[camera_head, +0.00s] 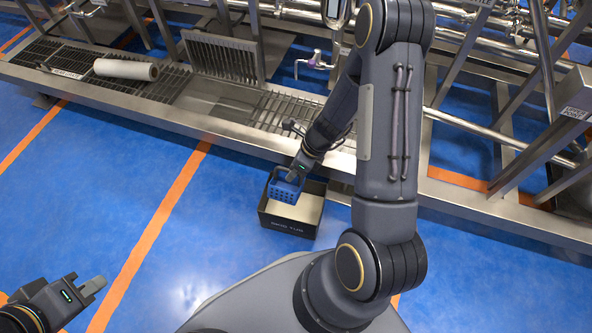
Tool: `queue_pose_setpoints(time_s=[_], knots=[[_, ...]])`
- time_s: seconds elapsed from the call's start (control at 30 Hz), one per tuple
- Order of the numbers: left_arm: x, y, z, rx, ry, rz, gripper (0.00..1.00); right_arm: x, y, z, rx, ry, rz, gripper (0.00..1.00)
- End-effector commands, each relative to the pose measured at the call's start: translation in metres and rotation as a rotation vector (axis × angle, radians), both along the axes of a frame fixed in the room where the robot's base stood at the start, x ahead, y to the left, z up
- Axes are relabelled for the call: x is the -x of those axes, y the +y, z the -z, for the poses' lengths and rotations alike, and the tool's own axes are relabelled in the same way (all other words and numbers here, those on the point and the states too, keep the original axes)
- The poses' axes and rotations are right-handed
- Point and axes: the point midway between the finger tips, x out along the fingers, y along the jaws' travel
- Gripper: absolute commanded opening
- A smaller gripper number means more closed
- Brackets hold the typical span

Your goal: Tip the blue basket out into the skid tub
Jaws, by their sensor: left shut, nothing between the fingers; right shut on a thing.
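The small blue basket (284,190) has holes in its side and hangs at or just above the skid tub, near its back left. I cannot tell whether it touches the tub, and its contents are too small to make out. My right gripper (294,176) is shut on the basket's upper part. The skid tub (290,227) is a dark open box with a pale inside and lettering on its front. It stands on the blue floor beside the metal skid. My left gripper (96,287) is shut and empty over the floor at the lower left, far from the tub.
The long steel skid (140,113) with gratings and pipework runs across behind the tub. A white roll (126,69) lies on its grating at the left. The blue floor (120,170) with orange stripes is clear left of the tub.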

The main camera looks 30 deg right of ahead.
Motion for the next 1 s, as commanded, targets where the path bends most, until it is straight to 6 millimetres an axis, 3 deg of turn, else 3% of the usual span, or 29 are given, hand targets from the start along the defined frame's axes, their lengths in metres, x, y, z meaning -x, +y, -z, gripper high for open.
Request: queue_pose_setpoints(time_s=[0.03, 0.5, 1.0], knots=[[0.0, 0.0, 0.015, 0.0, 0.0, 0.0, 0.0, 0.003, 0.003, 0.008, 0.032, -0.029, 0.0, 0.0], [0.0, 0.0, 0.075, 0.0, 0.0, 0.0, 0.0, 0.012, 0.014, 0.011, 0.257, -0.221, 0.0, 0.0], [0.0, 0.0, 0.086, 0.0, -0.001, 0.0, 0.0, 0.014, 0.016, 0.007, 0.323, -0.274, 0.001, 0.0]])
